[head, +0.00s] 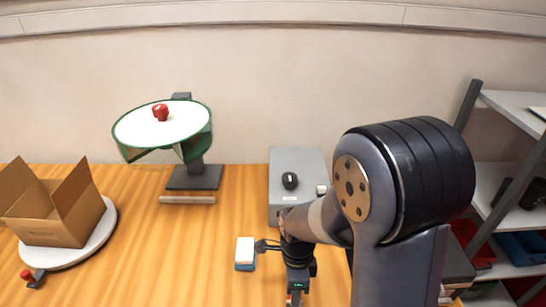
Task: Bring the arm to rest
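My arm fills the right foreground, and its wrist bends down over the front of the table. My gripper (293,299) is at the bottom edge of the head view, below a small green-lit display. Its fingertips are mostly cut off or hidden, so I cannot tell whether it is open or shut, or whether it holds anything. A small white-and-blue block (245,253) lies on the table just left of my wrist. A dark part of the wrist reaches toward it; I cannot tell if they touch.
A stand holds a green-rimmed white disc (185,125) with a red object (160,112). An open carton (50,220) sits on a round white plate (107,225). Shelves (500,190) stand right.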

